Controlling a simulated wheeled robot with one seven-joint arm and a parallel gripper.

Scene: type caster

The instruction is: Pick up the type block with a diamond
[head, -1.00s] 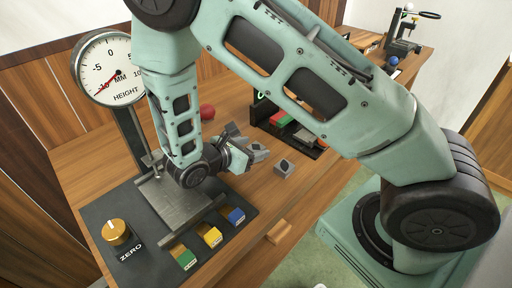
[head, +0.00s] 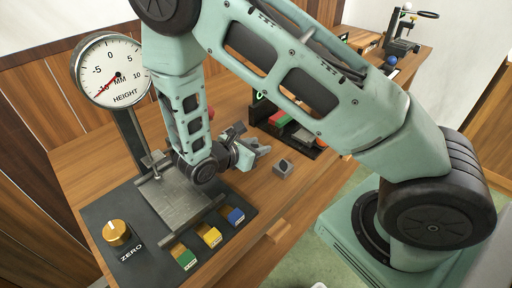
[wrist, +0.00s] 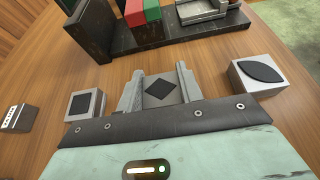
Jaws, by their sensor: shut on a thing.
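The type block with a diamond (wrist: 159,90) is a grey block with a black diamond on its top face. In the wrist view it stands between the two fingers of my gripper (wrist: 160,76), which is shut on it from both sides. I cannot tell whether it is off the wood table. In the head view my gripper (head: 256,150) is low over the table, and the block in it is not clear to see.
A dark rack (wrist: 110,35) with red and green pieces stands beyond my gripper. A small labelled block (wrist: 16,117) lies at far left. The height gauge (head: 110,70) and its dark base plate (head: 150,240) with a gold knob are at left.

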